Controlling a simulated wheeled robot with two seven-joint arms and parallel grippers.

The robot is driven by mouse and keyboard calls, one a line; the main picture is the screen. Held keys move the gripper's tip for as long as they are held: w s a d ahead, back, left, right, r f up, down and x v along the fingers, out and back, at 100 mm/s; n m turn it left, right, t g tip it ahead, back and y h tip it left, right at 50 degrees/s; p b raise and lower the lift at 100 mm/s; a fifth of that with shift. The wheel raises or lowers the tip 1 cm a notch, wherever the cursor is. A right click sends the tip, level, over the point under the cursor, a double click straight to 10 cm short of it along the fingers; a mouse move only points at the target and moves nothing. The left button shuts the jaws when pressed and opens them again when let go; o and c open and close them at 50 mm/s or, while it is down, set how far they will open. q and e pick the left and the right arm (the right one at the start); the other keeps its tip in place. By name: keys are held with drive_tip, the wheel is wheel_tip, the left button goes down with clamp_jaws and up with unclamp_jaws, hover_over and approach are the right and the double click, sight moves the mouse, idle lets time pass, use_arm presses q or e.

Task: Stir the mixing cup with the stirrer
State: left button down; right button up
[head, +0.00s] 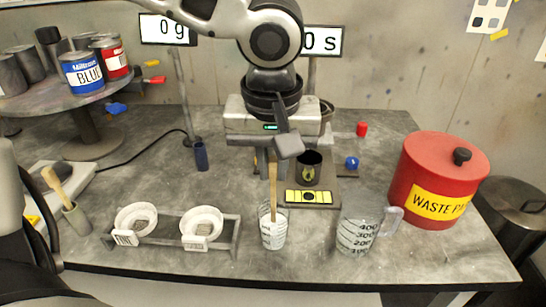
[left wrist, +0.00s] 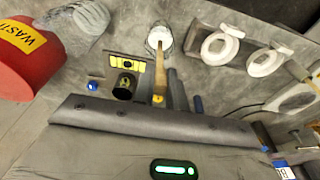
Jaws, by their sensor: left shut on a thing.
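The stirrer (head: 273,188), a flat wooden stick, stands nearly upright with its lower end inside a clear graduated mixing cup (head: 274,236) at the front middle of the bench. My left gripper (head: 273,160) is above this cup, shut on the stirrer's upper end. In the left wrist view the stirrer (left wrist: 160,75) runs from the gripper into the cup (left wrist: 159,32). The gripper body partly hides the stirrer's top. My right gripper is in neither view.
A second graduated cup (head: 356,236) stands to the right, near the red waste can (head: 432,165). A dark can (head: 308,168) sits on a scale behind the mixing cup. Two white strainers (head: 202,222) rest in a rack to the left. A wooden-handled tool stands in a grey holder (head: 77,218).

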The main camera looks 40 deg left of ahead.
use_arm(q)
drive_tip(key=shift+s+d+f+b, duration=0.1)
drive_tip(key=shift+f+b, duration=1.3)
drive_tip(key=shift+f, duration=0.7)
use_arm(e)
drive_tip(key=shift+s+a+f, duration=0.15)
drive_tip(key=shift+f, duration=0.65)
use_arm(q)
drive_tip(key=shift+d, duration=0.1)
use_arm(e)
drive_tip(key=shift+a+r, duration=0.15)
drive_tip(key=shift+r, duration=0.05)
